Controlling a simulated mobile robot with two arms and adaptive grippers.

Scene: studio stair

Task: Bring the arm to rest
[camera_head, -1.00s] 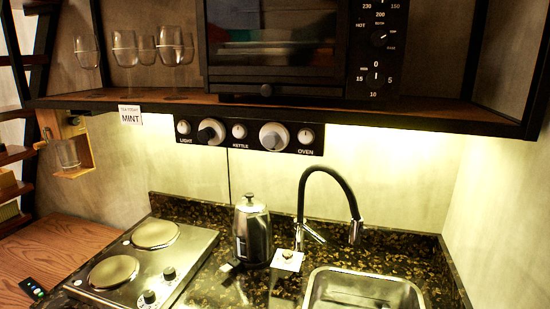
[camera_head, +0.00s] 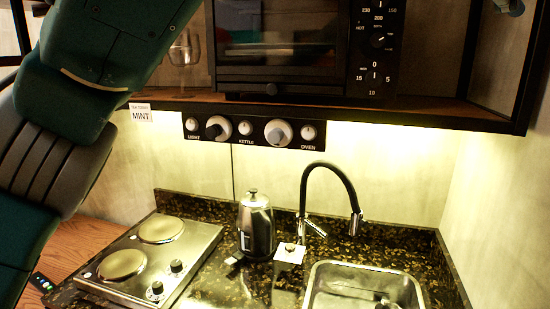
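My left arm (camera_head: 75,110), dark teal with grey ribbed joint covers, rises from the lower left and leaves the picture at the top. Its gripper is out of view. A small grey part (camera_head: 508,6) shows at the top right edge; too little of it is visible to tell what it is. No gripper fingers can be made out, and nothing held is visible. The arm hides most of the left side, including the wall holder and most of the shelf glasses.
A kettle (camera_head: 255,226) stands between the two-plate hob (camera_head: 193,258) and the sink (camera_head: 318,292) with its black tap (camera_head: 333,169). Above are a knob panel (camera_head: 248,131), a shelf (camera_head: 430,113) with an oven (camera_head: 282,50), and a glass (camera_head: 184,50) beside the arm.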

